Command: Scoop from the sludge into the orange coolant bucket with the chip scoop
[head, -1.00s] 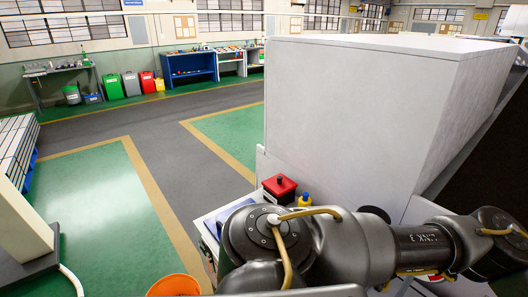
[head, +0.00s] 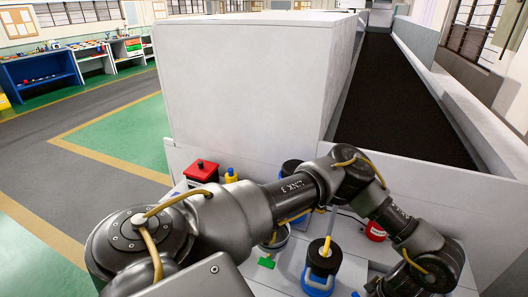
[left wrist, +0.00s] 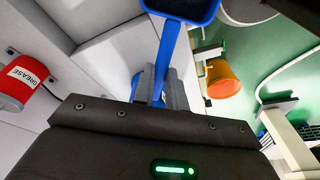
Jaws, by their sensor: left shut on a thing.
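In the left wrist view, my left gripper (left wrist: 159,82) is shut on the blue handle of the chip scoop (left wrist: 166,45). The scoop's blue head is at the top edge of that view and partly cut off; I cannot tell what it holds. The orange coolant bucket (left wrist: 222,80) shows to the right of the scoop, apart from it. The bucket is not visible in the head view. There my left arm reaches across from the lower left to the lower right, and its fingers are out of sight. I cannot make out the sludge. My right gripper is not in view.
A large grey machine housing (head: 245,90) stands ahead, with a dark belt (head: 405,95) to its right. Below are a red box (head: 201,171), a yellow bottle (head: 231,175), a blue-and-black container (head: 321,262) and a red grease can (head: 375,231), close around my arm.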

